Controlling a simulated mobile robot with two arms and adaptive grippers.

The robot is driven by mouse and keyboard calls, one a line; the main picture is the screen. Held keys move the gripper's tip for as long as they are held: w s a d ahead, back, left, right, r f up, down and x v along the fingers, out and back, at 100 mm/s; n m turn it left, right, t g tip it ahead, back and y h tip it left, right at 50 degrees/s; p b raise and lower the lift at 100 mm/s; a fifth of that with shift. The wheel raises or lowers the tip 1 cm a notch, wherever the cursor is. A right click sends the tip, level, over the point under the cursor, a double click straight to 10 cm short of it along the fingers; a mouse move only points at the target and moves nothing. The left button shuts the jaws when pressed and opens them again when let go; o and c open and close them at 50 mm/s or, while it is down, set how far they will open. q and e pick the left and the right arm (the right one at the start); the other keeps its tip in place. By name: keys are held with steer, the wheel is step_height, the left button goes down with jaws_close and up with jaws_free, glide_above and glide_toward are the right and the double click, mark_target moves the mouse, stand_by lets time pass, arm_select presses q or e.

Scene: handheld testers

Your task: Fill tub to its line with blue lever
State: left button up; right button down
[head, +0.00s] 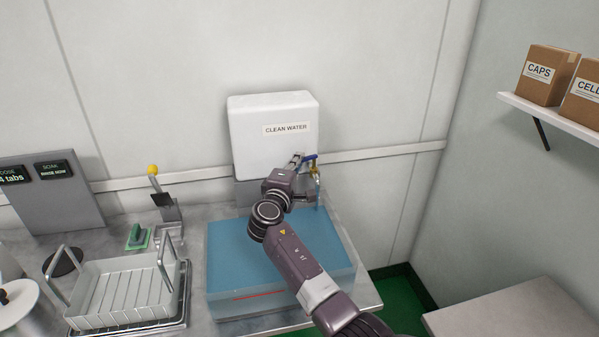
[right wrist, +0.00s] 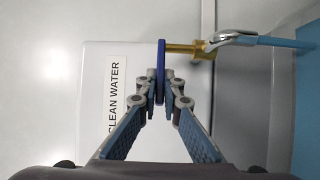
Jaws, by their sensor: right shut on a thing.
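The blue lever (right wrist: 161,72) sits on a brass tap (right wrist: 185,48) in front of the white tank labelled CLEAN WATER (head: 245,125). My right gripper (right wrist: 160,88) is shut on the lever, its fingertips on both sides of it. In the head view my gripper (head: 297,162) reaches the lever (head: 310,157) from the left. A blue stream of water (right wrist: 275,41) runs from the spout (right wrist: 232,38). The tub (head: 225,305) below holds blue water, and a red line (head: 262,294) shows low on its front. I cannot tell exactly where the water stands against the line.
A white basket (head: 125,290) with raised handles stands left of the tub. A yellow-knobbed lever (head: 153,170) and a green block (head: 137,236) are behind it. Boxes (head: 547,75) sit on a right wall shelf (head: 560,118). A grey surface (head: 510,312) lies front right.

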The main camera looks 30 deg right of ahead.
steer(key=shift+f, duration=0.1)
stand_by(0.3)
steer(key=c, duration=2.1)
jaws_free()
steer(key=v, duration=1.2)
steer(key=shift+w+a, duration=0.1)
steer(key=shift+c, duration=0.5)
